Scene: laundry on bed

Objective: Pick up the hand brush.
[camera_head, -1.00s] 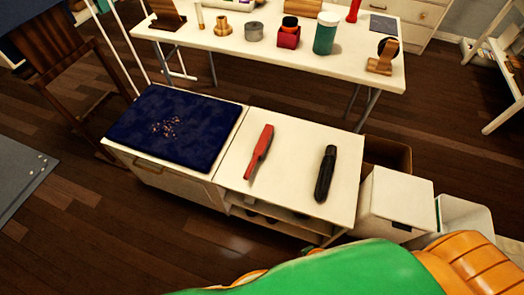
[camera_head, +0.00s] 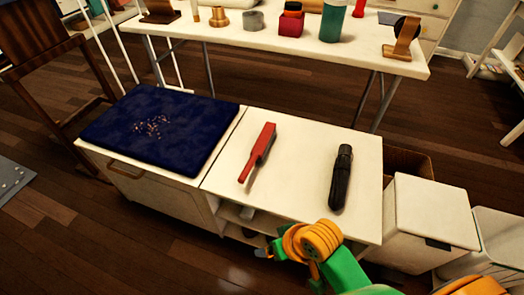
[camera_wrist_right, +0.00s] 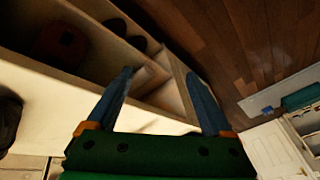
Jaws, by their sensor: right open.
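The hand brush (camera_head: 258,153) is red with pale bristles along one side. It lies on the white top of a low cabinet (camera_head: 300,150) in the head view, its handle toward me. My right arm comes in from the bottom right, its orange and green wrist (camera_head: 318,243) at the cabinet's front edge, below and to the right of the brush. In the right wrist view my right gripper (camera_wrist_right: 157,73) is open and empty, with shelf compartments beyond its fingers. The brush is not clearly visible there. My left gripper is not in view.
A black folded umbrella-like object (camera_head: 341,178) lies right of the brush. A dark blue cushion (camera_head: 160,128) with crumbs covers the cabinet's left part. White bins (camera_head: 432,222) stand at right. A table (camera_head: 300,50) with several items stands behind.

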